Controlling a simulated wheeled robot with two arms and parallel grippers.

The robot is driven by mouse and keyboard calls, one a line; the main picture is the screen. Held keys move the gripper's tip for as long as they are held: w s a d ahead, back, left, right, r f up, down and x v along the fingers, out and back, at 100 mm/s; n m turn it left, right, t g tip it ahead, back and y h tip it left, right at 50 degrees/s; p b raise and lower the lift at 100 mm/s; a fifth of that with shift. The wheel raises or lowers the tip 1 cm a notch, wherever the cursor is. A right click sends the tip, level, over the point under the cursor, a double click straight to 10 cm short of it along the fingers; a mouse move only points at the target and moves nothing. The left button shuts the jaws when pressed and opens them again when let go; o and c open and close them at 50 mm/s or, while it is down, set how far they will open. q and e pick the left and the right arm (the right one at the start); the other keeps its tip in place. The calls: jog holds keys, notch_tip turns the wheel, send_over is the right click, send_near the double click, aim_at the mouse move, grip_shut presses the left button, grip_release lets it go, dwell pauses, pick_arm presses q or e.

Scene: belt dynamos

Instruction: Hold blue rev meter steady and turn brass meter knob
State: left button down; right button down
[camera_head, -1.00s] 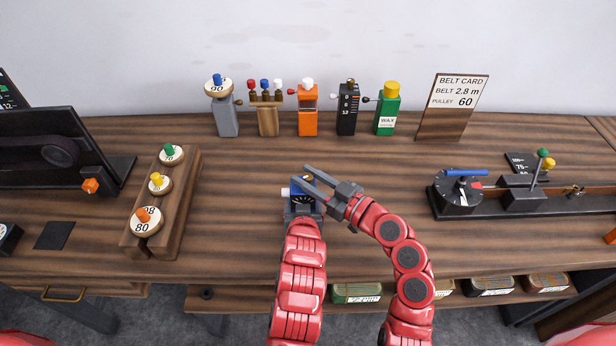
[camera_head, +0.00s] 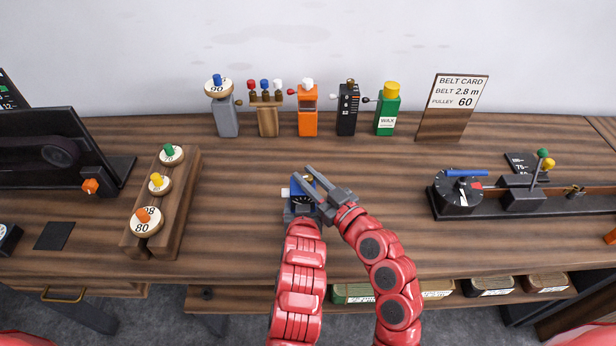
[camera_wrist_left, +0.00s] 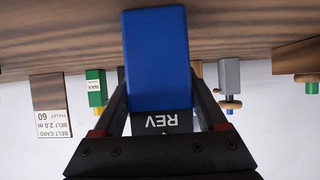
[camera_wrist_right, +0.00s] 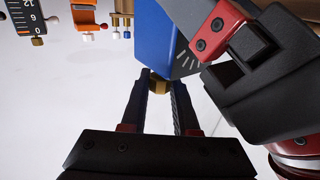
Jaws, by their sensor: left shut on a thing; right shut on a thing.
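The blue rev meter (camera_head: 299,186) is in the middle of the table in the head view, mostly hidden by my grippers. My left gripper (camera_head: 302,208) is shut on it. The left wrist view shows the blue body (camera_wrist_left: 157,60) between the fingers, with REV on its dark face. My right gripper (camera_head: 311,184) reaches in from the right, its fingers beside the meter. In the right wrist view its fingertips (camera_wrist_right: 160,82) are shut on the brass meter knob (camera_wrist_right: 158,86), which sticks out of the blue body. The meter's dial is partly hidden.
Several tools stand in a row at the back, including an orange one (camera_head: 307,122) and a green wax bottle (camera_head: 387,115). A wooden pulley rack (camera_head: 183,205) is at left. A black bench device (camera_head: 458,208) is at right. The tabletop around the meter is clear.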

jog(key=c, duration=0.7)
grip_release()
jog(key=shift+o, duration=0.2)
jog(key=v, duration=0.7)
jog(key=shift+s+d, duration=0.2)
jog(key=shift+s, duration=0.1)
